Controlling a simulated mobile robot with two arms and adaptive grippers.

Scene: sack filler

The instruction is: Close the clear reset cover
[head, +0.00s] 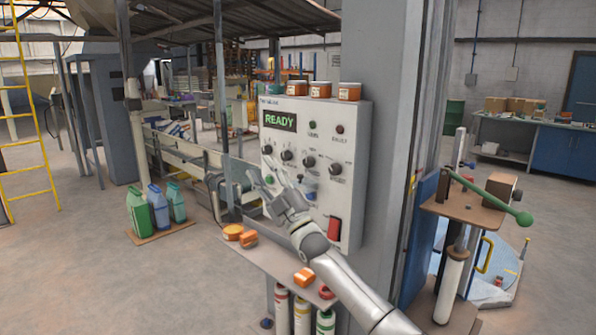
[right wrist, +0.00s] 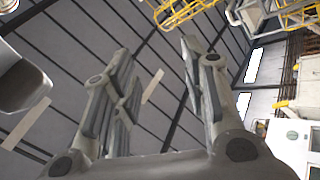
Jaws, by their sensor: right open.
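The control box (head: 341,112) is pale grey, with a green READY display (head: 279,120) and several black knobs. A blue button (head: 310,196) sits low on its face, just right of my right gripper (head: 262,186). Something pale and see-through seems to be just above this button, but its outline is too small to tell whether it is the clear reset cover or how it stands. My right gripper is open and empty in front of the box's lower left. The right wrist view also shows its fingers (right wrist: 158,85) spread, with nothing between them. My left gripper is not in view.
A shelf (head: 270,262) below holds orange items. A green-handled lever (head: 490,207) stands at right.

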